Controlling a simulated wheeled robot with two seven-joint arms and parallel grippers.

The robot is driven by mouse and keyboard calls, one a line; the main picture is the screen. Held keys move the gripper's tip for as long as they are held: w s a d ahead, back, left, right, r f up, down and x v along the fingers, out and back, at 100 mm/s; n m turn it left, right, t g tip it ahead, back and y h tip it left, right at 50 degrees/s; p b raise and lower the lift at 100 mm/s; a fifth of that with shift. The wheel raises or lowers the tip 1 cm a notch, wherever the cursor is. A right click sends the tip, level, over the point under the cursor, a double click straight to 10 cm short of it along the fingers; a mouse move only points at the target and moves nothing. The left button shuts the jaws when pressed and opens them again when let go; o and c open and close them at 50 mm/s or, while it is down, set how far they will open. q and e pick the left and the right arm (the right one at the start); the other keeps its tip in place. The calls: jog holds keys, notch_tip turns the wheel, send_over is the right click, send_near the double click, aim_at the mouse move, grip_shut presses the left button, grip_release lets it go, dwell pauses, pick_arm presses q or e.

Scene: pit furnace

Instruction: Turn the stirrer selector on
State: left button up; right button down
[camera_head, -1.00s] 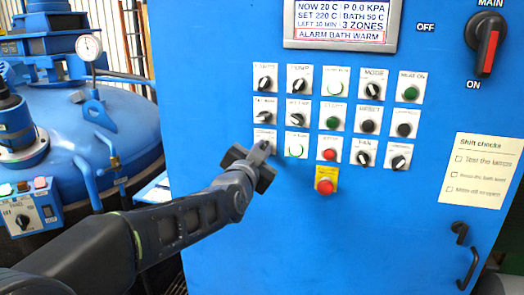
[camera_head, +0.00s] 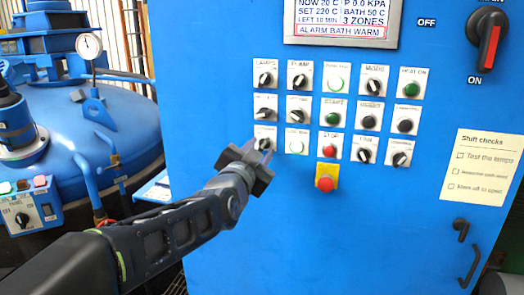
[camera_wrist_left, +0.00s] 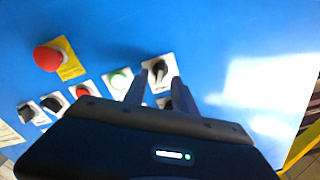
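My left gripper (camera_head: 256,153) is at the lower left of the panel's button grid, in front of the bottom-left black selector knob (camera_head: 264,143). Its label is too blurred to read, so I cannot tell from the lettering whether it is the stirrer selector. In the left wrist view the two fingers (camera_wrist_left: 159,76) are apart, and a black knob on a white plate (camera_wrist_left: 157,69) shows between their tips. I cannot tell whether they touch it. No other selector label reads clearly as stirrer. My right gripper is not in view.
A green-ringed button (camera_head: 297,147), the red stop button (camera_head: 329,151) and a red mushroom button on yellow (camera_head: 326,183) lie to the right. The main switch (camera_head: 489,45) is at upper right. A blue vessel (camera_head: 130,125) stands left.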

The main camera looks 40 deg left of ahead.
pick_arm(q)
jog(key=b+v, duration=0.1)
jog(key=v, duration=0.4)
dwell(0.5)
